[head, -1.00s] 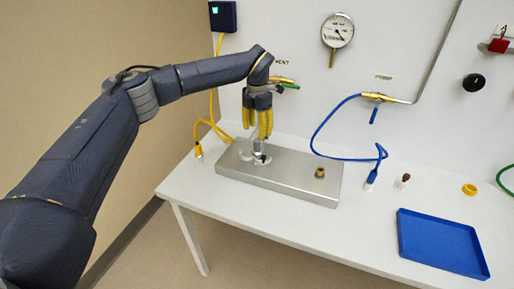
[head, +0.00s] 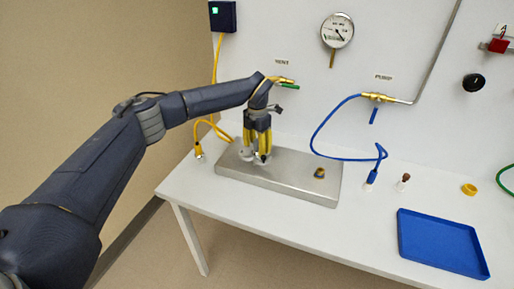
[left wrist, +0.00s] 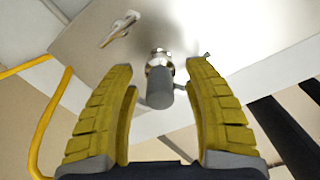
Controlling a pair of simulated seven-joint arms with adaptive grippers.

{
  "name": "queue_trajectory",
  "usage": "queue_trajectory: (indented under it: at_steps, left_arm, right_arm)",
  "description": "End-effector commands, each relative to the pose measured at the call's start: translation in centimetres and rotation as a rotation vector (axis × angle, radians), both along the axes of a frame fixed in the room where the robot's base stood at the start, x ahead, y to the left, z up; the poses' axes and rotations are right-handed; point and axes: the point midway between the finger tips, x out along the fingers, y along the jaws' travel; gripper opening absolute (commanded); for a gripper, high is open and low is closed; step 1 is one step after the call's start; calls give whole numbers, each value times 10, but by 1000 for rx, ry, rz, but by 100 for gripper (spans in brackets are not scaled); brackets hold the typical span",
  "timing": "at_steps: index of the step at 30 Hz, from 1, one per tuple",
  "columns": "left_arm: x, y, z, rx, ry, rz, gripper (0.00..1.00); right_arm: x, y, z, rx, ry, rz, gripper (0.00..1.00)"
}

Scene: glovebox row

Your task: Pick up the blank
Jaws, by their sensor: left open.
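The grey cylinder that looks like the blank (left wrist: 160,88) stands in a shiny metal fitting on a flat metal block (head: 285,186). In the left wrist view it is between my two yellow fingers, with a gap on each side. In the head view the fingers mostly hide it. My left gripper (head: 258,157) is open and points down around it, with the fingertips low over the block's left part. My right gripper is in neither view.
A brass port (head: 319,172) is on the block's right part. Blue hose (head: 335,157), a small brown-topped piece (head: 404,181), a yellow ring (head: 469,189) and a blue tray (head: 440,245) lie to the right. A yellow cable (head: 206,128) runs behind at left.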

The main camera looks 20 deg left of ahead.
Motion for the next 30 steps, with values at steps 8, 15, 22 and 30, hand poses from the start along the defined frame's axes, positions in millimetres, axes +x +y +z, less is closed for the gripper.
queue_trajectory:
  at_steps: [8,15,22,30]
  left_arm:
    - [0,0,0,0,0,0,45]
    - [0,0,0,1,-1,0,17]
    - [0,0,0,1,-1,0,0]
    - [0,0,1,0,-1,0,0]
  right_arm:
    - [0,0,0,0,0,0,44]
    - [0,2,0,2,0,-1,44]
    - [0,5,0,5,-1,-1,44]
    - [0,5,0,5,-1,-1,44]
